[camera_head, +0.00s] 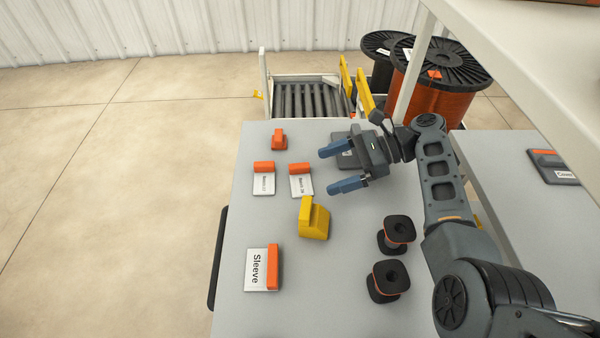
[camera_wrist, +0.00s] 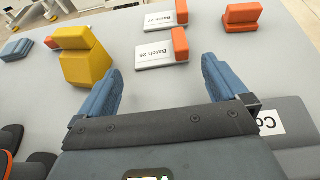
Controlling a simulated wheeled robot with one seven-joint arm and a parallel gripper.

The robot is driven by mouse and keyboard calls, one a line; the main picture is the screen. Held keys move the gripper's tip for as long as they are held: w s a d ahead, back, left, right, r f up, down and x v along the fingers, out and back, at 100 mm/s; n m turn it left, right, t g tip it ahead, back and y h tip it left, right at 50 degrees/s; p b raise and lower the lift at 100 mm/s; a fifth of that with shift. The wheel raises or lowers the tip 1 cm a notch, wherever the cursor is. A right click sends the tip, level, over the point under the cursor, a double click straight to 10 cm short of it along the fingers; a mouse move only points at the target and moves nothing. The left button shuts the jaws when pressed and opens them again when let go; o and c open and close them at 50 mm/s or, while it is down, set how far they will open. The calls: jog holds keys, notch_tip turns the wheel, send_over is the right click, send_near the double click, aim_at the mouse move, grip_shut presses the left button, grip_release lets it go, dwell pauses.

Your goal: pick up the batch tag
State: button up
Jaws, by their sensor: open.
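Two white batch tags with orange grips lie on the grey table. One, reading about "Batch 26" (camera_head: 301,187), is nearer my gripper; it also shows in the wrist view (camera_wrist: 157,54). The other, reading about "Batch 21" (camera_head: 263,186), lies just left of it and shows in the wrist view (camera_wrist: 157,22). My gripper (camera_head: 328,170) is open and empty, above the table to the right of both tags. In the wrist view its blue fingers (camera_wrist: 160,80) point toward the tags, with the nearer tag ahead between them and not touched.
A yellow block (camera_head: 314,222) stands close below the nearer tag. A small orange piece (camera_head: 279,140) is behind. A "Sleeve" tag (camera_head: 257,270) and two dark spools (camera_head: 396,234) lie nearer. A dark labelled plate (camera_head: 346,158) is partly hidden by my gripper. A shelf post (camera_head: 411,75) rises at right.

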aim_at(294, 182)
jog(key=x, duration=0.4)
jog(key=shift+a, duration=0.3)
jog(key=shift+c, duration=0.3)
jog(key=c, duration=0.8)
